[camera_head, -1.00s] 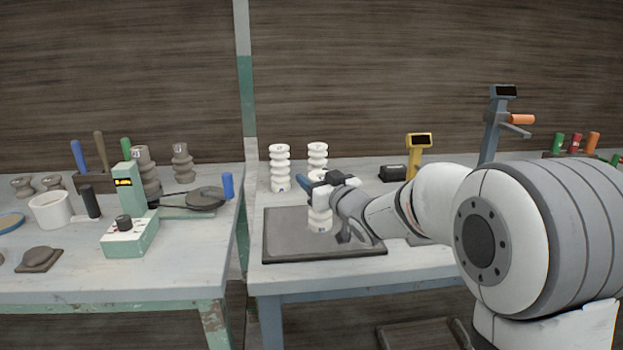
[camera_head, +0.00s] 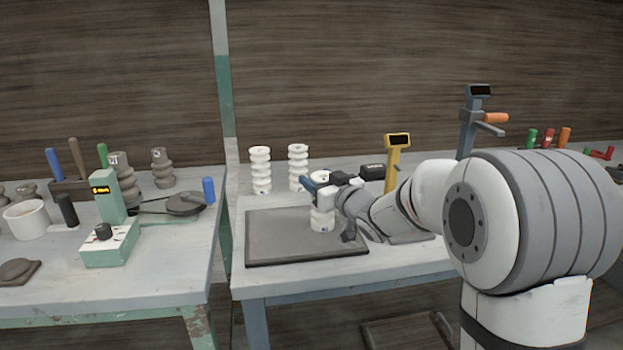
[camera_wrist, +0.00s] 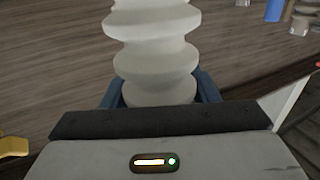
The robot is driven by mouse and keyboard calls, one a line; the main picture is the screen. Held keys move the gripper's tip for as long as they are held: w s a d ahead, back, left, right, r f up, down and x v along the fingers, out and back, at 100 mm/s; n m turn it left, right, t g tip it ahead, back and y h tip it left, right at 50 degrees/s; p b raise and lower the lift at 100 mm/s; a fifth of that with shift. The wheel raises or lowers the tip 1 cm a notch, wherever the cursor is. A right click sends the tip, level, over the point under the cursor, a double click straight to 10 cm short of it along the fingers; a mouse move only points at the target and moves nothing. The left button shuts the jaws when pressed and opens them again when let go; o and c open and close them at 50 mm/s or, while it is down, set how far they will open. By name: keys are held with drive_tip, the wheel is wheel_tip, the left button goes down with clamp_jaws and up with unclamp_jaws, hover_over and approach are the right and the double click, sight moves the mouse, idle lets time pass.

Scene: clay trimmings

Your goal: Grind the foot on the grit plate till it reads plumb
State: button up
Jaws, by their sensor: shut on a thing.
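My gripper (camera_head: 320,188) is shut on a white ribbed column (camera_head: 322,221), which looks upright over the right part of the dark grit plate (camera_head: 285,256). Its lower end appears at or just above the plate surface; I cannot tell if they touch. In the wrist view the white column (camera_wrist: 150,45) stands between my gripper's blue fingers (camera_wrist: 160,90). A yellow post (camera_head: 393,165) with a dark display stands behind and right of the plate; its reading is not legible.
Two similar white columns (camera_head: 260,170) (camera_head: 298,167) stand behind the plate. The left table holds a green device (camera_head: 108,240), a white cup (camera_head: 27,218) and grey ribbed columns (camera_head: 161,168).

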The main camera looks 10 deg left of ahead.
drive_tip(key=shift+w+d, duration=0.2)
drive_tip(key=shift+d, duration=0.45)
drive_tip(key=shift+r, duration=0.2)
drive_tip(key=shift+r+p, duration=2)
drive_tip(key=shift+r, duration=0.45)
